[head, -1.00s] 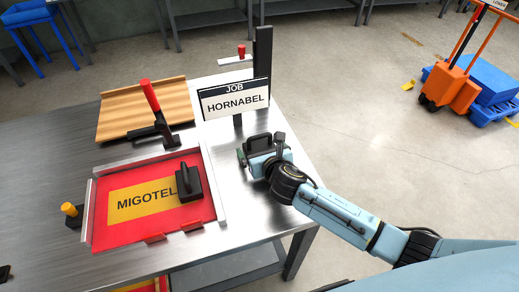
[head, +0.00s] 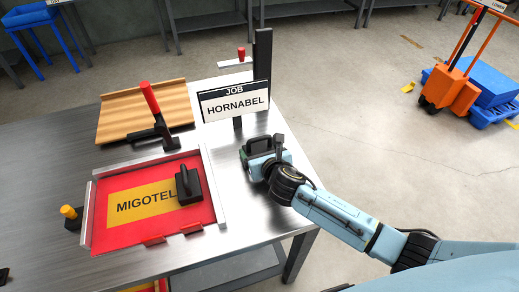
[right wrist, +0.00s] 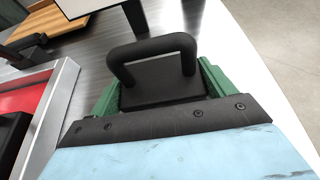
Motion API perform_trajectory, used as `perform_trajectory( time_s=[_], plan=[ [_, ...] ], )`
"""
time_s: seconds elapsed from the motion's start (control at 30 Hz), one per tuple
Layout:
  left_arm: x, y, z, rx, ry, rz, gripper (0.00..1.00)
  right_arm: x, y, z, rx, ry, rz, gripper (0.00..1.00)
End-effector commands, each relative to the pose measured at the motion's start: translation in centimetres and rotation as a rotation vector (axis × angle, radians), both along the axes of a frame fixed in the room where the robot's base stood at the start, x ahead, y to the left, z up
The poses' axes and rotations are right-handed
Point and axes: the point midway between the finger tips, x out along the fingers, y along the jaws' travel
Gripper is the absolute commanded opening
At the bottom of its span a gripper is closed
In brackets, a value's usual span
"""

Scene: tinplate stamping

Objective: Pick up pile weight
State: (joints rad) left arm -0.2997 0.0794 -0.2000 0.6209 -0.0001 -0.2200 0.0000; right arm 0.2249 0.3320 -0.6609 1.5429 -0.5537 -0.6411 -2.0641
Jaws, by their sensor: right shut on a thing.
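A black weight with an arched handle (right wrist: 155,75) sits between the green finger pads of my right gripper (right wrist: 158,88), which is shut on it. In the head view my right gripper (head: 258,152) is at the right part of the steel table, just in front of the job sign, and the weight is mostly hidden. I cannot tell if its base touches the table. A second black weight with a handle (head: 188,184) rests on the right side of the red and yellow MIGOTEL sheet (head: 115,222). My left gripper is not in view.
The sheet lies in a metal-edged frame (head: 215,190). A red-handled clamp (head: 150,98), a yellow knob (head: 69,211), a wooden board (head: 115,118) and the HORNABEL job sign (head: 234,102) stand around it. The table's right edge is close to my gripper.

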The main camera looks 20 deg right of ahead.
Motion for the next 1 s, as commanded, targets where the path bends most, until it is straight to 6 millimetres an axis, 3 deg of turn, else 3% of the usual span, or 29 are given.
perform_trajectory(
  time_s=[0.27, 0.7, 1.0],
  plan=[
    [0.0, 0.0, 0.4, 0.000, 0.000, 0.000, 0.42, 0.2, 0.0, 1.2, 0.001, -0.010, 0.002, 0.16],
    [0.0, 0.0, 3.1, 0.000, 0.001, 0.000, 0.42, 0.2, 0.0, 8.5, 0.001, -0.013, 0.002, 0.16],
    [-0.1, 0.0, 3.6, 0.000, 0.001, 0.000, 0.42, 0.1, 0.0, 10.6, 0.001, -0.011, 0.002, 0.16]
  ],
)
